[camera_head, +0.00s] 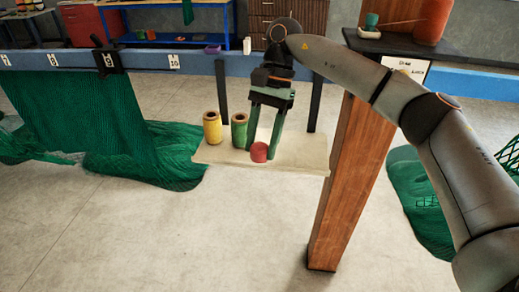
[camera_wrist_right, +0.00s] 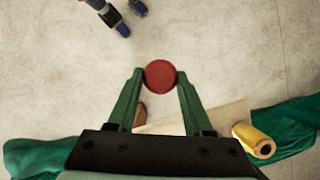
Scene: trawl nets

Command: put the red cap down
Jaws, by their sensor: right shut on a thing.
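The red cap (camera_head: 259,152) is between the fingertips of my right gripper (camera_head: 261,148), in front of the pale board (camera_head: 302,160) in the head view. In the right wrist view the cap (camera_wrist_right: 160,74) sits squarely between the two green fingertips of the gripper (camera_wrist_right: 159,75), which is shut on it. The wrist view shows bare floor around the cap, and the board's pale edge (camera_wrist_right: 205,118) lies lower in the picture. I cannot tell how high the cap is above the board. Dark and blue parts at the top of the wrist view are too cropped to identify.
A yellow spool (camera_head: 212,127) and a green spool (camera_head: 239,131) stand on the board, left of my right gripper. A wooden post (camera_head: 345,185) rises right of the board. Green nets (camera_head: 95,115) hang at left. The board's front left is clear.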

